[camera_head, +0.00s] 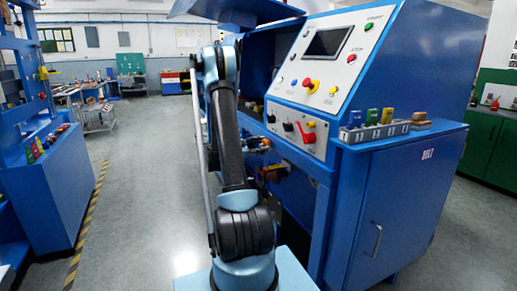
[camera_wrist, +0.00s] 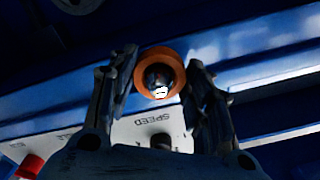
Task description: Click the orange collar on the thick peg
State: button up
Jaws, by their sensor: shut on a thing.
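The orange collar (camera_wrist: 159,53) is a ring held between the two fingers of my gripper (camera_wrist: 161,84) in the wrist view. One finger presses on each side of it. A dark, shiny round shape with a white glint shows in the collar's hole. It may be the end of the thick peg, but I cannot tell whether the collar is around it or only lined up with it. In the head view my arm reaches into the open bay of the blue machine, and the collar and peg cannot be made out clearly.
The blue machine's sloped panel (camera_head: 327,58) carries a screen and buttons. Below it is a white panel with a red lever (camera_head: 305,132). A grey rack (camera_head: 373,132) with coloured pieces stands on the cabinet at right. In the wrist view a white "SPEED" panel (camera_wrist: 130,129) lies behind the fingers.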

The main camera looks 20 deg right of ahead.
dwell(0.8)
jog(key=o, duration=1.2)
jog(key=shift+a, duration=0.1)
jog(key=a, duration=1.1)
jog(key=shift+s+a, duration=0.15)
jog(key=shift+a, duration=0.2)
